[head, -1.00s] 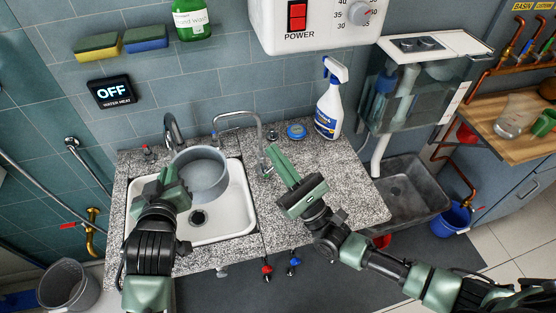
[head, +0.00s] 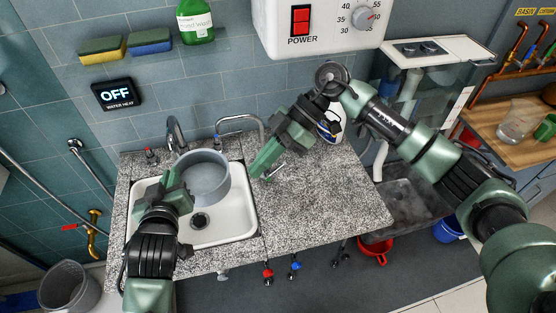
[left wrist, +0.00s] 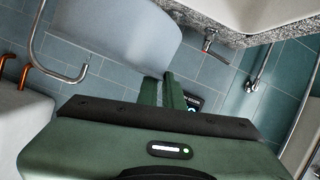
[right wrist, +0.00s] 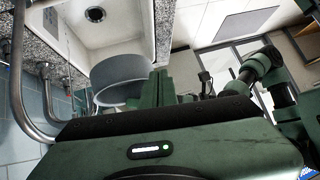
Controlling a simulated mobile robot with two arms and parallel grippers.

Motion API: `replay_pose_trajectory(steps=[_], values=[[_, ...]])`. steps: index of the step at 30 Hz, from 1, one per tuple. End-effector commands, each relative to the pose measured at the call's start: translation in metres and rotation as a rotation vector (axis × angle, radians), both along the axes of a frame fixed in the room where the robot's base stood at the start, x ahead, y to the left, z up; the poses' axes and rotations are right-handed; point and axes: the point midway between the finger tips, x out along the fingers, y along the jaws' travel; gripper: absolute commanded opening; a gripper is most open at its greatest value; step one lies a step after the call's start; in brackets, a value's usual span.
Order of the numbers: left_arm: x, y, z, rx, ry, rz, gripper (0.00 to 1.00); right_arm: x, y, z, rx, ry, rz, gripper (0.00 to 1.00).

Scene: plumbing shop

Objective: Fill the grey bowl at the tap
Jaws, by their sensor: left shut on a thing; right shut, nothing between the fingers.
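The grey bowl (head: 207,182) is in the white sink (head: 235,222), under or close to the two curved taps. I cannot tell whether it holds water. My left gripper (head: 178,190) is shut on the bowl's left side; the bowl's wall (left wrist: 110,30) fills the top of the left wrist view. The left tap (head: 173,130) and right tap (head: 240,119) stand behind the bowl. The bowl also shows in the right wrist view (right wrist: 122,76).
The speckled counter (head: 320,205) is clear right of the sink. A spray bottle (head: 334,128) stands behind my right arm. The water heater (head: 318,22), sponges (head: 150,42) and soap bottle (head: 195,20) are on the wall above. A "WATER HEAT" display (head: 118,94) reads OFF.

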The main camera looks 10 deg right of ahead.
Motion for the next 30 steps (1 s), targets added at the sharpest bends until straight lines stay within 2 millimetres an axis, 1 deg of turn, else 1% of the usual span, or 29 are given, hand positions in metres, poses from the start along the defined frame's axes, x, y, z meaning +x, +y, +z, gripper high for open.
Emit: replay_pose_trajectory(steps=[1,3,6,9,11,14,17,27,29,30], values=[[0.000,0.000,0.001,-0.001,-0.002,0.000,0.00,0.017,-0.012,0.002,-0.069,-0.089,0.010,0.00],[0.000,0.000,0.001,-0.001,-0.002,0.000,0.00,0.037,-0.029,0.003,-0.157,-0.190,0.022,0.00],[0.000,0.000,0.001,-0.001,-0.002,0.000,0.00,0.058,-0.048,0.007,-0.255,-0.294,0.033,0.00],[0.000,0.000,0.001,-0.001,-0.002,0.000,0.00,0.071,-0.061,0.011,-0.317,-0.352,0.038,0.00],[0.000,0.000,0.001,-0.001,-0.002,0.000,0.00,0.076,-0.065,0.011,-0.337,-0.372,0.039,0.00],[0.000,0.000,0.001,-0.001,-0.002,0.000,0.00,0.078,-0.065,0.006,-0.350,-0.382,0.041,0.00],[0.000,0.000,0.001,-0.001,-0.001,0.000,0.00,0.078,-0.058,-0.007,-0.348,-0.379,0.040,0.00],[0.000,0.000,0.001,-0.001,-0.002,0.000,0.00,0.078,-0.028,-0.072,-0.346,-0.376,0.040,0.00],[0.000,0.000,0.001,-0.001,-0.002,0.000,0.00,0.078,-0.022,-0.082,-0.346,-0.377,0.040,0.00],[0.000,0.000,0.001,-0.001,-0.002,0.000,0.00,0.082,-0.032,-0.085,-0.350,-0.378,0.036,0.00]])
